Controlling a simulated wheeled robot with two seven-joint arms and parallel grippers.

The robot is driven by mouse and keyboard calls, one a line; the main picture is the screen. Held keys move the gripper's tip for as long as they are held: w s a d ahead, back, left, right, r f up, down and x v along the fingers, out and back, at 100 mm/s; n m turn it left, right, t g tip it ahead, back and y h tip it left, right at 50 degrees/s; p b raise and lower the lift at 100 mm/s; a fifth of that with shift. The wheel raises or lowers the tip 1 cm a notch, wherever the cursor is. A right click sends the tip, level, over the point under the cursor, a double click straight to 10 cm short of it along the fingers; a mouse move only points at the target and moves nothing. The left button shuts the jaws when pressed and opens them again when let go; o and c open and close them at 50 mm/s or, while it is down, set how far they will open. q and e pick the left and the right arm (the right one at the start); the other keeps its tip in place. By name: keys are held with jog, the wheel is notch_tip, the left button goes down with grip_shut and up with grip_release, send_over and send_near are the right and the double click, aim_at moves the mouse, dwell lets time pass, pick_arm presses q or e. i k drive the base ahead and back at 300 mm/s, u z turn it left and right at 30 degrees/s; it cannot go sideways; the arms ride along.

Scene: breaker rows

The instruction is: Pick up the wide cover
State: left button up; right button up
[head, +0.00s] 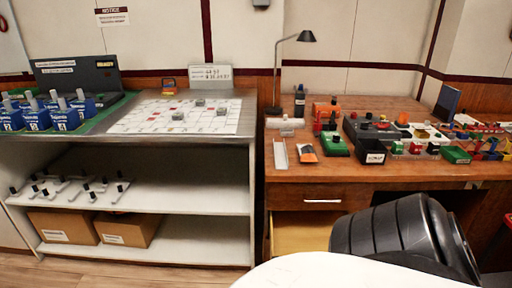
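I cannot tell for certain which thing is the wide cover. A pale grey channel-shaped strip (280,155) lies on the left front part of the wooden desk, and it may be a cover. Several flat white pieces with black knobs (93,190) lie on the middle shelf of the left bench. Neither of my grippers is in view. A dark rounded link of mine fills the lower right and hides part of the desk's front.
The wooden desk (320,178) is crowded at the right with small coloured parts and trays. A black lamp (306,37) stands at its back left. Blue units (37,120) and a marked white sheet (150,118) lie on the left bench. Cardboard boxes (63,226) sit on the bottom shelf.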

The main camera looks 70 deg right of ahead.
aim_at(281, 158)
jog(key=z, duration=0.7)
jog(key=i, duration=1.05)
jog(key=z, duration=1.15)
